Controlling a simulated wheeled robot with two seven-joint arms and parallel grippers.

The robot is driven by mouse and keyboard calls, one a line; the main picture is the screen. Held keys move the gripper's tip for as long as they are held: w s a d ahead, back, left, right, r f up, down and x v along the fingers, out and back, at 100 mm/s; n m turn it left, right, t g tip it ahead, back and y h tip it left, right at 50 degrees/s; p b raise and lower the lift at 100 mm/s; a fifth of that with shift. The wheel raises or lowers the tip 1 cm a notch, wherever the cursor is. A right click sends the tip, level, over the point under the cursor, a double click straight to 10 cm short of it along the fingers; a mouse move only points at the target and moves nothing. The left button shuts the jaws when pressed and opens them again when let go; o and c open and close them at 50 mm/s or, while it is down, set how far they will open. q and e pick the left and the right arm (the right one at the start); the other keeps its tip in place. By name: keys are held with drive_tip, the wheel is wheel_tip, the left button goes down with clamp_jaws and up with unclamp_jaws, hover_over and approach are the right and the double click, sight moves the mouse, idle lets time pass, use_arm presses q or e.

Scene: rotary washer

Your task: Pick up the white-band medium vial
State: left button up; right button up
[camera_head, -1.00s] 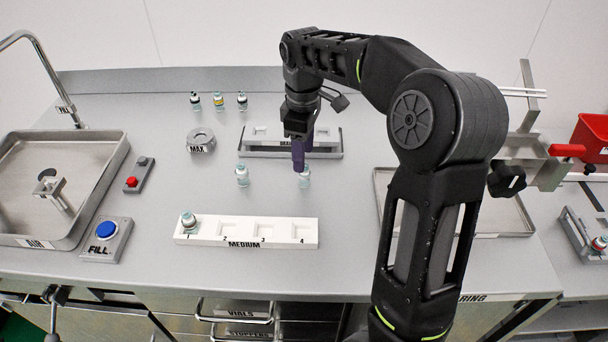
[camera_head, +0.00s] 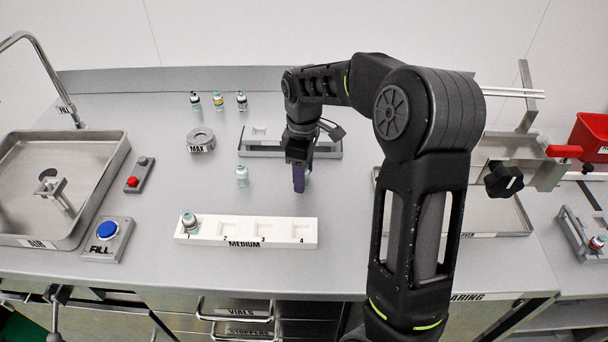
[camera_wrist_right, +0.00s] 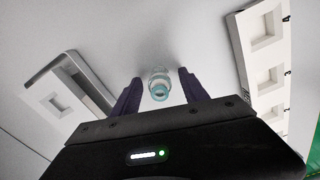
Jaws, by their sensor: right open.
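A similar vial (camera_head: 242,176) stands upright to the left. Another vial (camera_head: 189,222) sits in slot 1 of the white MEDIUM rack (camera_head: 272,240); slots 2, 3 and 4 are empty. My left gripper is not in view.
Three small vials (camera_head: 218,101) stand at the back. A MAX ring (camera_head: 201,140) and a metal holder (camera_head: 262,151) lie behind the gripper. The sink (camera_head: 110,160) and the blue FILL button (camera_head: 107,230) are at left. A tray (camera_head: 500,215) is partly behind my right arm.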

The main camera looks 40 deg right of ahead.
drive_tip(key=shift+f, duration=0.45)
clamp_jaws()
idle(0.6)
